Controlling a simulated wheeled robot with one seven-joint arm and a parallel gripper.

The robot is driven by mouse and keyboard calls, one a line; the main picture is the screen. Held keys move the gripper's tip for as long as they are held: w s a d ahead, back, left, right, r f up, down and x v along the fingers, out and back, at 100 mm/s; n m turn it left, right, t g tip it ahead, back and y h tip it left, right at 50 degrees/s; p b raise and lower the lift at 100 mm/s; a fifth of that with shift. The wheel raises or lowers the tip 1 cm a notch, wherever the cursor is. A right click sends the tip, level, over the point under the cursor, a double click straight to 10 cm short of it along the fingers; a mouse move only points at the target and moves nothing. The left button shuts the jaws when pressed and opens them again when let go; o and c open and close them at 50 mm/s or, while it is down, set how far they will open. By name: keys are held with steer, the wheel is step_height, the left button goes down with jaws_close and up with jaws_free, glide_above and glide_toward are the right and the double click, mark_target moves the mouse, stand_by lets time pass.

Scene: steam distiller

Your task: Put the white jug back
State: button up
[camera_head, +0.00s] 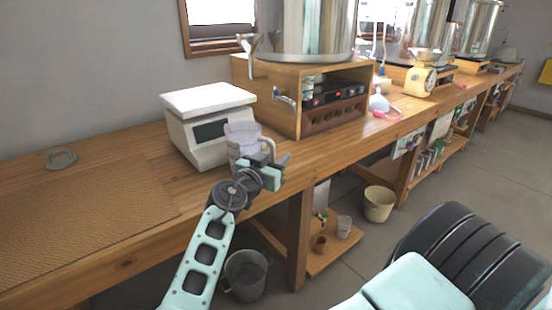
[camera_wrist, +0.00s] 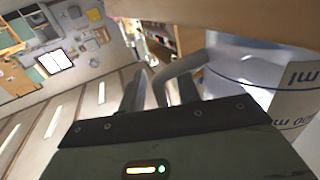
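The white jug (camera_head: 243,139) is upright and translucent, at the front of the workbench beside the scale. Blue printing and its curved grey handle (camera_wrist: 180,67) show in the wrist view, with the jug body (camera_wrist: 250,75) at the right. My gripper (camera_head: 275,168) is at the handle side of the jug. In the wrist view, the fingers of my gripper (camera_wrist: 160,94) stand apart with the handle between them, and gaps seem to show beside it. The jug's base is hidden behind my gripper, so I cannot tell whether it rests on the bench.
A white scale (camera_head: 208,118) stands directly left of the jug. A wooden box (camera_head: 283,95) with a metal vessel (camera_head: 320,30) is behind to the right. The bench (camera_head: 120,165) is mostly clear at left, with a small grey-green object (camera_head: 62,160). A bucket (camera_head: 246,274) stands below.

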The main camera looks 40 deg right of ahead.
steer(key=b+v, duration=0.1)
steer(key=v, duration=1.1)
steer(key=s+d+f+n+g+y, duration=0.1)
steer(key=s+d+f+g+y, duration=0.1)
steer(key=s+d+f+g, duration=0.65)
steer(key=s+a+f+n+g+y, duration=0.35)
steer(key=s+f+y, duration=0.25)
steer(key=s+f, duration=0.25)
steer(key=s+a+r+n+y, duration=0.1)
steer(key=s+a+n+y, duration=0.15)
steer(key=a, duration=0.35)
steer(key=s+a+r+n+y, duration=0.1)
steer(key=a+r+n+y, duration=0.15)
steer(key=a, duration=0.25)
steer(key=s+a+r+n+t+y, duration=0.1)
steer(key=a+r+n+t+y, duration=0.1)
steer(key=r+n, duration=0.3)
steer(key=s+a+r+n+t+y, duration=0.1)
steer(key=a+r+n, duration=0.4)
steer(key=r, duration=0.5)
steer(key=shift+s+r+n+t+y, duration=0.3)
steer(key=shift+n+t+y, duration=0.2)
steer(key=shift+n+t, duration=0.3)
